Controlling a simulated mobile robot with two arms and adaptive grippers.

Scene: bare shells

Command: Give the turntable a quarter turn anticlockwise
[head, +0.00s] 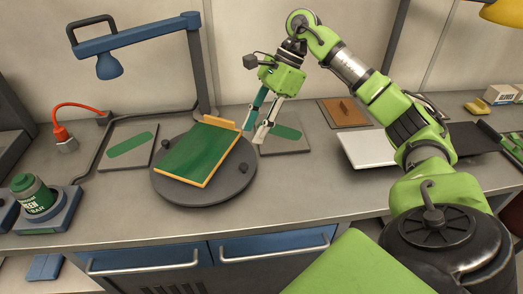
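The turntable (223,197) is a dark grey round disc on the bench, left of the middle in the head view. A green board (198,152) with orange edges lies on it, set at an angle. My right gripper (257,132) points down beside the disc's back right rim. Its two fingers show apart from each other higher up, but their tips are small. I cannot tell whether they touch the disc or hold anything. My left gripper is not in view.
A blue lamp (108,66) on a grey post (200,75) arches behind the turntable. Pads with green strips lie left (131,145) and right (285,132) of it. A green jar (31,192) stands far left. A white plate (366,149) lies right, near my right arm.

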